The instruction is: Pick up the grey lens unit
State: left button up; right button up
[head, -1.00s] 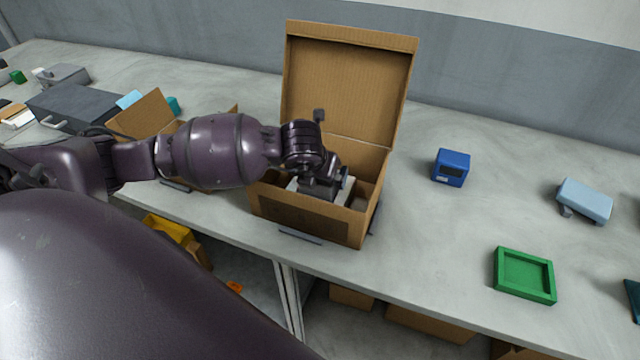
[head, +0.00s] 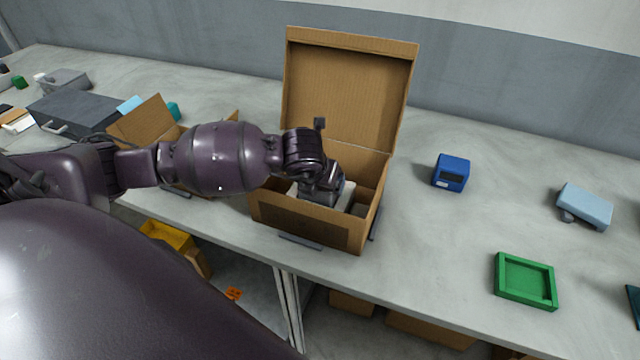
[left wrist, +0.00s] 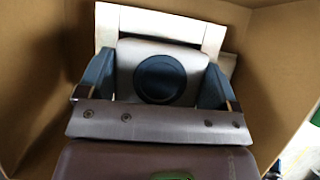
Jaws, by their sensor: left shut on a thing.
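The grey lens unit (left wrist: 160,75) is a light grey block with a round black lens, seen in the left wrist view. My left gripper (left wrist: 158,88) is shut on it, with one dark finger on each side. The gripper reaches down into the open cardboard box (head: 300,224) from the left, and it also shows in the head view (head: 325,190). Most of the unit is hidden there by the wrist. A pale grey piece (left wrist: 160,22) lies behind the unit in the box. My right gripper is not in view.
The box's lid (head: 345,90) stands upright at the back. A blue device (head: 451,172), a light blue block (head: 585,206) and a green tray (head: 525,281) stand to the right on the grey table. A dark case (head: 78,109) is at the left. Table between box and blue device is clear.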

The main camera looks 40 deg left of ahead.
pick_arm(q)
notch_tip(320, 180, up, 20)
jog(key=shift+p, duration=0.35)
jog(key=shift+r, duration=0.1)
